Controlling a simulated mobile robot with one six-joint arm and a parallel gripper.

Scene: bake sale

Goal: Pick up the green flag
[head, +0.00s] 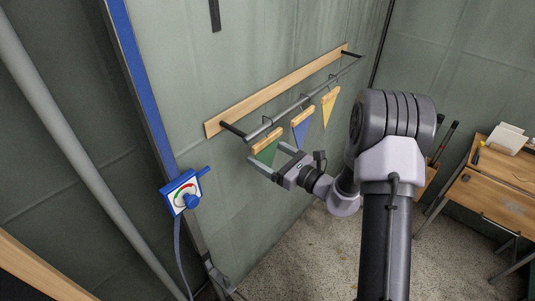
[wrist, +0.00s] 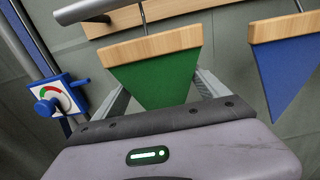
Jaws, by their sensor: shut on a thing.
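The green flag (head: 266,151) is a triangle, point down, under a wooden top bar. It hangs by a hook from a metal rail (head: 300,101) on the wall. In the wrist view the green flag (wrist: 155,79) fills the middle, its hook still reaching up to the rail (wrist: 90,10). My gripper (head: 272,160) is at the flag, one finger on each side of the green part, and shut on it. The flag's lower tip is hidden behind my gripper's body in the wrist view (wrist: 155,100).
A blue flag (head: 301,129) hangs close to the right, and a yellow flag (head: 329,105) beyond it. A wooden board (head: 275,92) backs the rail. A blue box with a dial (head: 181,193) is at the left. A wooden desk (head: 497,169) stands at right.

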